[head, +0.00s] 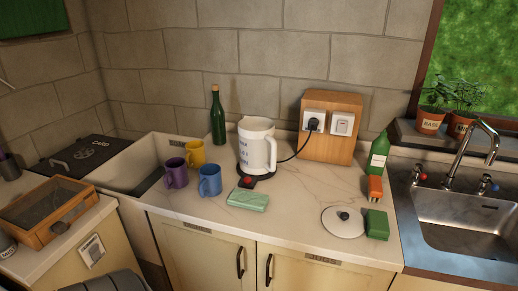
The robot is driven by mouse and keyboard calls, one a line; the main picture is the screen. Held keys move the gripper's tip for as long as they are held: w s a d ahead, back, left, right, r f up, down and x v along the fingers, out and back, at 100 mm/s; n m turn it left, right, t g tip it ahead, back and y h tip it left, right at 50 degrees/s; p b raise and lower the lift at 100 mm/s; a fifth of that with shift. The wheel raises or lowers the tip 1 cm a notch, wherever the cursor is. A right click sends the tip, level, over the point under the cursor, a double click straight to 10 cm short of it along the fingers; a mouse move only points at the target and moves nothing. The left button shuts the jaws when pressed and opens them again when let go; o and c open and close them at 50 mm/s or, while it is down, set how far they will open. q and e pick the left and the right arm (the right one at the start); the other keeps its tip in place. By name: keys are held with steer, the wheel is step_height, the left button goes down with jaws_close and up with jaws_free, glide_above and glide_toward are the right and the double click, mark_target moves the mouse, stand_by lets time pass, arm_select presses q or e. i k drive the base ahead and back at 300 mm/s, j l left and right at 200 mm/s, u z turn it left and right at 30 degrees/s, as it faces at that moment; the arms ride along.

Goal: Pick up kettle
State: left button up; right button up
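The white kettle (256,146) stands upright on its dark base (251,173) in the middle of the marble-look counter, near the wall. Its handle is on the right side. A black cord runs from the base to a plug in the socket (313,121) on a wooden box. A red switch shows on the front of the base. Neither of my grippers is in the head view.
Purple (176,173), yellow (195,152) and blue (210,180) mugs stand left of the kettle, with a green bottle (218,115) behind. A green packet (248,200) lies in front. A white lid (343,222) and green sponge (377,225) lie right, near the sink (465,215).

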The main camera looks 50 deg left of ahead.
mark_target(257, 145)
steer(key=k+u, duration=0.1)
steer(key=u, duration=1.4)
